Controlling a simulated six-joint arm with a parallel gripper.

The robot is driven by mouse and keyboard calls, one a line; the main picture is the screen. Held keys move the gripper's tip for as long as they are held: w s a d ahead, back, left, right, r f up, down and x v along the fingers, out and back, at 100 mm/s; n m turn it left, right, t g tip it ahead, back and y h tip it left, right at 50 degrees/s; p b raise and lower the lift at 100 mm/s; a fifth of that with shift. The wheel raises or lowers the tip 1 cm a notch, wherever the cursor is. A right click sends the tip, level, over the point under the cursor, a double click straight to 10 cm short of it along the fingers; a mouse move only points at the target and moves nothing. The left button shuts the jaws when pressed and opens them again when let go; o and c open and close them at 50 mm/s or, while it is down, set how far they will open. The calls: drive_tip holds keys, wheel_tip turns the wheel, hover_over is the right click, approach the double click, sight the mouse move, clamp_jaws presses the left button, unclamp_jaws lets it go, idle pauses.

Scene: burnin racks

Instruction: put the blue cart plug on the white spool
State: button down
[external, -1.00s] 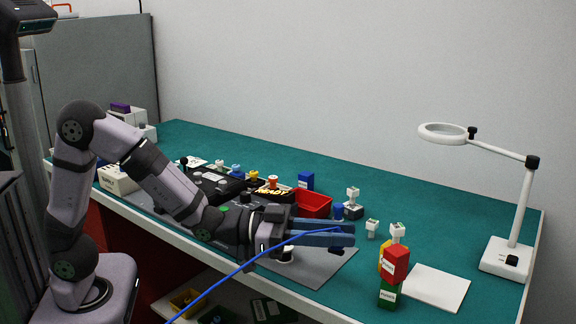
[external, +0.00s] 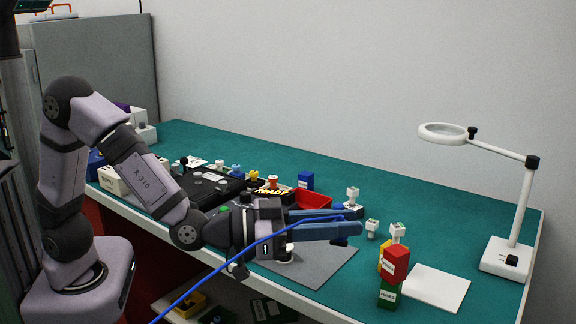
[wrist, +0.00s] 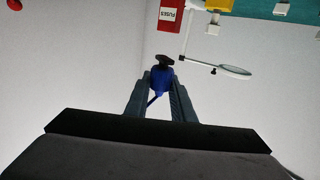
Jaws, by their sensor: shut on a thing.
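The blue cart plug (wrist: 160,79) sits between the two fingers of my gripper (wrist: 161,88) in the wrist view, with a dark round end pointing away from me. Its blue cable (external: 205,284) runs from near the fingertips down to the lower left in the external view. My gripper (external: 340,230) is shut on the plug and held above the front right of the bench, pointing right.
Red, yellow and green fuse boxes (external: 396,264) stand stacked to the right of my fingertips. Small white-topped connectors (external: 372,227) stand behind. A white sheet (external: 437,287) and a magnifier lamp (external: 512,250) are at the right. A red tray (external: 312,198) lies behind my gripper.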

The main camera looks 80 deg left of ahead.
drive_tip(key=s+a+f+n+g+y, duration=0.1)
drive_tip(key=s+a+n+g+y, duration=0.3)
drive_tip(key=a+y, duration=0.4)
drive_tip(key=s+a+f+n+g+y, duration=0.1)
drive_tip(key=s+a+n+y, duration=0.2)
drive_tip(key=a+n+y, duration=0.55)
drive_tip(key=shift+a+f+m+h+b, duration=0.15)
drive_tip(key=shift+a+f+m+h, duration=0.3)
drive_tip(key=shift+f, duration=1.15)
drive_tip(key=shift+a+f+m+h+b, duration=0.2)
drive_tip(key=shift+f+m+h, duration=0.3)
drive_tip(key=shift+f, duration=1.05)
drive_tip(key=shift+a+f+m+h+b, duration=0.1)
drive_tip(key=shift+a+f+m+h, duration=0.35)
drive_tip(key=shift+f, duration=1.15)
drive_tip(key=shift+d, duration=0.1)
drive_tip(key=shift+f, duration=0.2)
drive_tip(key=c, duration=1.5)
unclamp_jaws()
